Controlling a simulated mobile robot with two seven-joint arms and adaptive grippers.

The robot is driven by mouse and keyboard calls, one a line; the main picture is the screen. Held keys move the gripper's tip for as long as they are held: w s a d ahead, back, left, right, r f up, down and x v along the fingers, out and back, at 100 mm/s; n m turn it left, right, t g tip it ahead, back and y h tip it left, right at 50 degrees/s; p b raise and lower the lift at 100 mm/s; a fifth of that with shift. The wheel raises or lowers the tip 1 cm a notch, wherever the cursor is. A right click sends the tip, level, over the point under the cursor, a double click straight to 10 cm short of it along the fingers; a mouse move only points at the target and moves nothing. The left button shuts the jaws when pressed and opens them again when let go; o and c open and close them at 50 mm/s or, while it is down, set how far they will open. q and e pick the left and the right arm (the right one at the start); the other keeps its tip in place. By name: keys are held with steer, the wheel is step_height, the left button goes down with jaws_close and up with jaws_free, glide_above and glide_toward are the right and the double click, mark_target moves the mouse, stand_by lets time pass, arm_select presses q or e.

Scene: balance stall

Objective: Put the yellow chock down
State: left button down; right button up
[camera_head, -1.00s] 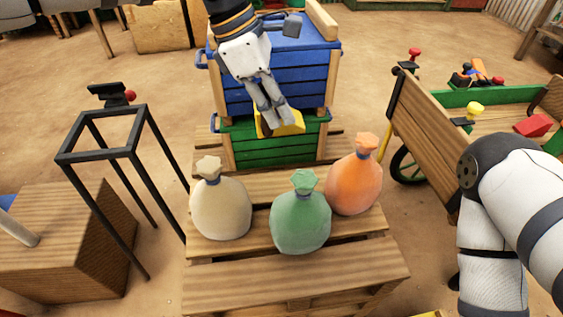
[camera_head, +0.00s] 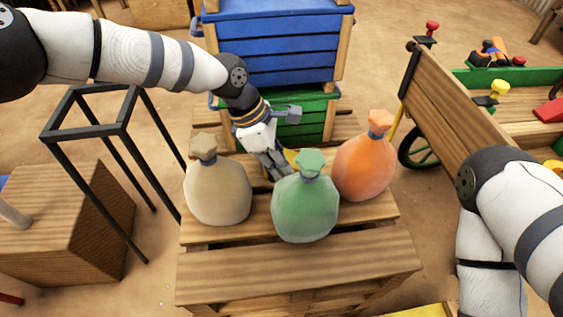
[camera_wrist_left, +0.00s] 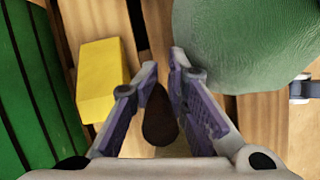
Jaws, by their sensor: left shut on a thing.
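My left gripper (camera_head: 280,168) is low over the pallet (camera_head: 290,275), behind the green sack (camera_head: 305,208) and beside the beige sack (camera_head: 218,192). A sliver of the yellow chock (camera_head: 291,157) shows at its fingertips; the green sack hides the rest. In the left wrist view the yellow chock (camera_wrist_left: 103,75) lies left of the fingers (camera_wrist_left: 160,70), with a dark brown piece (camera_wrist_left: 159,116) between them. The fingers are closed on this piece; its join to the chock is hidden. I cannot tell whether the chock touches the slats. My right gripper is out of view.
An orange sack (camera_head: 365,165) stands right of the green sack. A green crate (camera_head: 305,125) under a blue crate (camera_head: 275,45) stands behind the gripper. A black frame (camera_head: 95,125) is at the left, a wooden cart (camera_head: 450,110) at the right. The pallet's front slats are bare.

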arm_select(q)
steer(key=shift+f, duration=0.15)
steer(key=c, duration=1.8)
jaws_free()
